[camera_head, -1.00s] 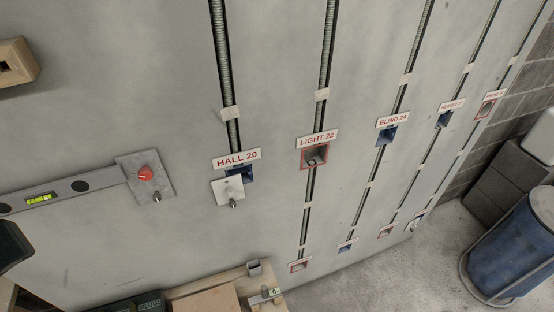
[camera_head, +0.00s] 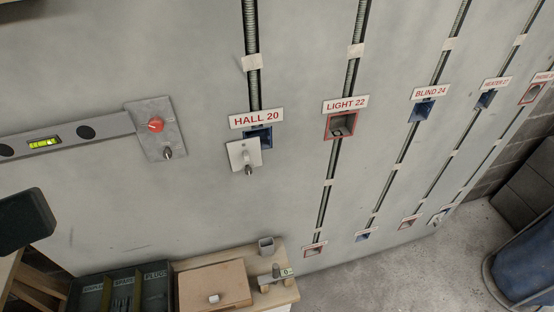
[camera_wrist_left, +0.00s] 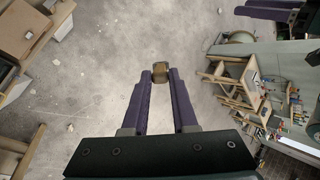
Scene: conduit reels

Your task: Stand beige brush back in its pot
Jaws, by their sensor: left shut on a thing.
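In the left wrist view my left gripper (camera_wrist_left: 160,75) has its two purple fingers shut on a small beige-brown thing, which looks like the beige brush (camera_wrist_left: 160,67). Only its end shows between the fingertips, with floor far below it. In the head view a dark block of my left arm shows at the left edge; the fingertips and brush are out of that picture.
The wooden bench (camera_head: 284,295) carries a dark divided tray (camera_head: 119,292), a brown board (camera_head: 217,288) and a small grey tool on a wooden block. A spirit level (camera_head: 75,138) and switch boxes are on the grey wall behind. A blue drum (camera_head: 525,262) stands at the right.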

